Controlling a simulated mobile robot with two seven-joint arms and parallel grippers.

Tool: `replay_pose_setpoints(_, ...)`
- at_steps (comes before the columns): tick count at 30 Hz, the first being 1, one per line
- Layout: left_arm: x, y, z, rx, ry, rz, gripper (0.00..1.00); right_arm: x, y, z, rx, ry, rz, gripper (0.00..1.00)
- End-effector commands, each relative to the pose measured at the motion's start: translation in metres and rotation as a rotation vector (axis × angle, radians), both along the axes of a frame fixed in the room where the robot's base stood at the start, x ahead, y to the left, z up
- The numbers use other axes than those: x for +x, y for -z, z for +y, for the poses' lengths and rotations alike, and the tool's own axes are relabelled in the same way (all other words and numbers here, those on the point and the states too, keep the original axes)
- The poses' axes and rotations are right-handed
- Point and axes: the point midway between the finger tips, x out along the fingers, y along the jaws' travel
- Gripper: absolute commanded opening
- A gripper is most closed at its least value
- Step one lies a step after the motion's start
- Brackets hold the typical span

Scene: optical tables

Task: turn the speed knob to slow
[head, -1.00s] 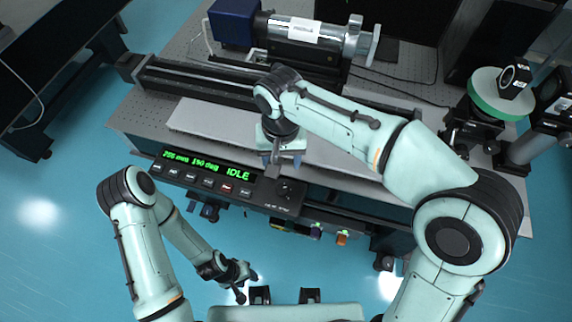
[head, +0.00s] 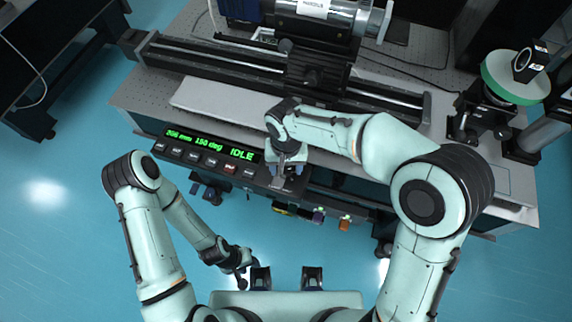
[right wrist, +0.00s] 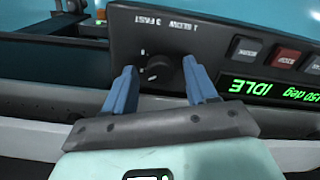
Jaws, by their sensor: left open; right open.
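The speed knob (right wrist: 158,68) is a round black dial with a small white mark, on the dark control panel (right wrist: 215,30). Its lettering, "1 SLOW 3 FAST", appears upside down in the right wrist view. My right gripper (right wrist: 160,74) is open, with one blue finger on each side of the knob; whether they touch it I cannot tell. In the head view my right gripper (head: 288,170) covers the right end of the panel and hides the knob. My left gripper (head: 242,272) is open and empty, low over the floor in front of the table.
The panel's green display (head: 210,144) reads IDLE above a row of buttons. In the right wrist view a red STOP button (right wrist: 286,57) is near the right finger. A black rail (head: 220,68) and a grey plate (head: 215,102) lie behind the panel. Coloured connectors (head: 318,215) sit below it.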

Motion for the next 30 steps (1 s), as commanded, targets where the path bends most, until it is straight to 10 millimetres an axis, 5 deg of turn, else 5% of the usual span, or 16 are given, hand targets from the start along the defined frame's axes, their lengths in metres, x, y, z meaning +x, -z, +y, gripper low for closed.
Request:
replay_pose_setpoints(7,0.0001,-0.0001,0.0000,0.000,0.000,0.000,0.43,0.0000,0.0004,0.0000,0.000,0.000,0.000,0.54)
replay_pose_setpoints(12,0.0001,-0.0001,0.0000,0.000,0.000,0.000,0.43,0.0000,0.0002,0.0000,0.000,0.000,0.000,0.01)
replay_pose_setpoints(30,0.0024,-0.0044,0.0000,0.000,0.000,-0.003,0.43,0.0000,-0.0008,0.0003,0.000,-0.184,0.001,0.01)
